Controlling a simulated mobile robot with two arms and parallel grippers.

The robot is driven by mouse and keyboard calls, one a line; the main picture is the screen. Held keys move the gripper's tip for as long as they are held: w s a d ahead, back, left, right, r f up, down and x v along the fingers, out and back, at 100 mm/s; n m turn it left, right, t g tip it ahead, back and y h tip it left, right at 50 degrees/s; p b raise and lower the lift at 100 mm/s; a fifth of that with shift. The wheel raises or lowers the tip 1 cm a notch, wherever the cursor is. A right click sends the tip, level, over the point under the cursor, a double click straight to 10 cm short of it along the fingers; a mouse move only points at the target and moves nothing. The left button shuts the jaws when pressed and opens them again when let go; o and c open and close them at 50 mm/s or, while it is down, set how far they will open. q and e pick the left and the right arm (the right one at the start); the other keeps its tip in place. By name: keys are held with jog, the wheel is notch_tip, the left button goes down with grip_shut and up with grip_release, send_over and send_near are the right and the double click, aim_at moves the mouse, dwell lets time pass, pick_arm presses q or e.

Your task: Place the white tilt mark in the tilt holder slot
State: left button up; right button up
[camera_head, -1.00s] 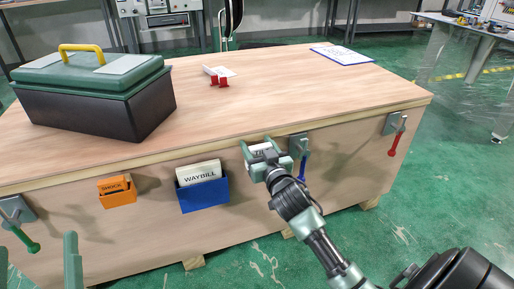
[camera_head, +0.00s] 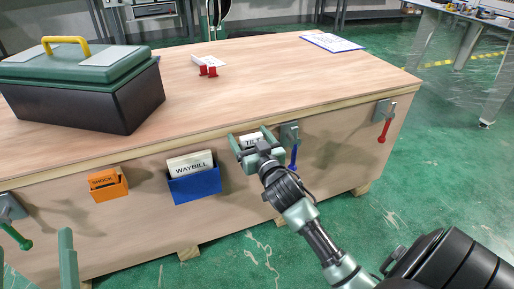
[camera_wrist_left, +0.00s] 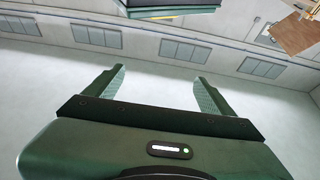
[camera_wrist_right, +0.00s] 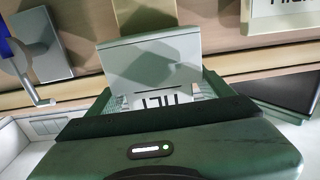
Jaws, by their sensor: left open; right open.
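The white tilt mark (camera_head: 252,140), a card lettered TILT, is at the front face of the wooden crate. In the right wrist view its upside-down lettering (camera_wrist_right: 160,101) shows between my fingers, at the edge of a pale grey pocket (camera_wrist_right: 150,60), which appears to be the tilt holder. The card appears to sit in that pocket; its lower part is hidden. My right gripper (camera_head: 249,142) is open, with one finger on each side of the card. My left gripper (camera_wrist_left: 158,82) is open and empty, away from the crate's front.
A blue pocket with a WAYBILL card (camera_head: 190,163) and an orange SHOCK pocket (camera_head: 107,184) are left of the right gripper. A blue-handled latch (camera_head: 292,145) is close on its right. A toolbox (camera_head: 85,88) and clipboard (camera_head: 332,42) lie on the crate top (camera_head: 240,90).

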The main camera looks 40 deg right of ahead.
jog(key=p+v, duration=0.2)
jog(key=v, duration=0.9)
pick_arm(q)
notch_tip(320, 180, down, 9)
jog(key=a+g+y, duration=0.1)
jog(key=g+y, duration=0.1)
jog(key=g, duration=0.3)
jog(key=shift+w, duration=0.4)
pick_arm(e)
jog(key=s+a+r+n+y, duration=0.1)
jog(key=a+y, duration=0.3)
jog(key=a, duration=0.6)
jog(key=s+a+r+n+g+y, duration=0.1)
jog(key=s+a+n+y, duration=0.2)
jog(key=a, duration=0.8)
jog(key=shift+s+n+y, duration=0.4)
jog(key=shift+s+n, duration=0.25)
jog(key=shift+n, duration=0.05)
